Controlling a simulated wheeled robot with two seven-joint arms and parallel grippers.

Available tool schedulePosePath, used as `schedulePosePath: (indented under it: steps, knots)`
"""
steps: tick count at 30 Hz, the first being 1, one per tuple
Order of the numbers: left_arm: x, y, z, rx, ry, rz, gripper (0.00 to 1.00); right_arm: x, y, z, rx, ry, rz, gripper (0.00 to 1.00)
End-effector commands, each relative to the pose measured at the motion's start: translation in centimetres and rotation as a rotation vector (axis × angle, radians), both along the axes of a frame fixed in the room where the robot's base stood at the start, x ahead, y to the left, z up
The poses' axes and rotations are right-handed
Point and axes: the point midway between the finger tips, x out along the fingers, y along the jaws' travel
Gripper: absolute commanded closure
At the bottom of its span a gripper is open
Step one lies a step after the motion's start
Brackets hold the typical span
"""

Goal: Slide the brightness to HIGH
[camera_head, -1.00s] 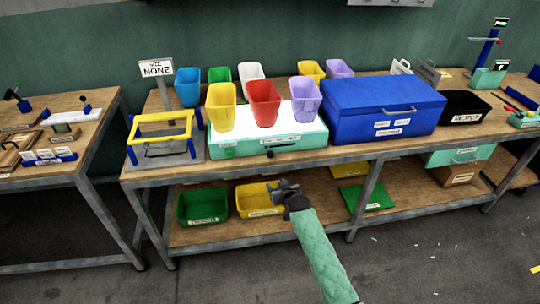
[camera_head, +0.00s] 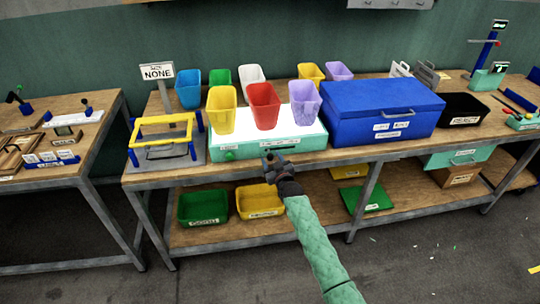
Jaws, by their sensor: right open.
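The light box (camera_head: 312,143) has a mint-green front and a glowing white top, and it sits at the front of the middle workbench. A small green knob (camera_head: 229,155) is at the left of its front. A dark slider strip runs along the front panel; its handle and marks are too small to read and my gripper partly covers that area. My right gripper (camera_head: 268,160) is open, just in front of the panel at the bench's front edge. I cannot tell whether it touches the slider. My left gripper is not in view.
Yellow, red and purple bins (camera_head: 264,106) stand on the light box. A blue case (camera_head: 382,112) stands close at its right, and a yellow frame (camera_head: 162,134) at its left. Green and yellow trays (camera_head: 204,208) lie on the lower shelf.

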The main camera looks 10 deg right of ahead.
Motion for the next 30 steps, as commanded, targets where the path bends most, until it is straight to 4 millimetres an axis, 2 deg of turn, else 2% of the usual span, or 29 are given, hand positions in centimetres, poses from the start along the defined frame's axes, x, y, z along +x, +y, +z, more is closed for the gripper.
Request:
schedulePosePath:
  steps: [6, 17, 24, 25, 30]
  knots:
    - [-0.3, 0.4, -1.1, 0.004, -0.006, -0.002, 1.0, 1.7, 0.3, 0.1, 0.001, 0.0, 0.0, 0.5]
    - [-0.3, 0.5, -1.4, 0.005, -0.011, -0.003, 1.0, 2.0, 0.4, 0.0, 0.001, 0.0, 0.0, 0.5]
    - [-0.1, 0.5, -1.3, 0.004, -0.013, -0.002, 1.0, 2.0, 0.4, 0.0, 0.001, 0.0, 0.0, 0.97]
    - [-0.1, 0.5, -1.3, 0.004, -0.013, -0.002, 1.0, 2.0, 0.4, 0.0, 0.001, 0.0, 0.0, 1.0]
    - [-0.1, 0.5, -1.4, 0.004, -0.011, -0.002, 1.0, 2.0, 0.1, -0.1, 0.0, 0.001, 0.0, 1.0]
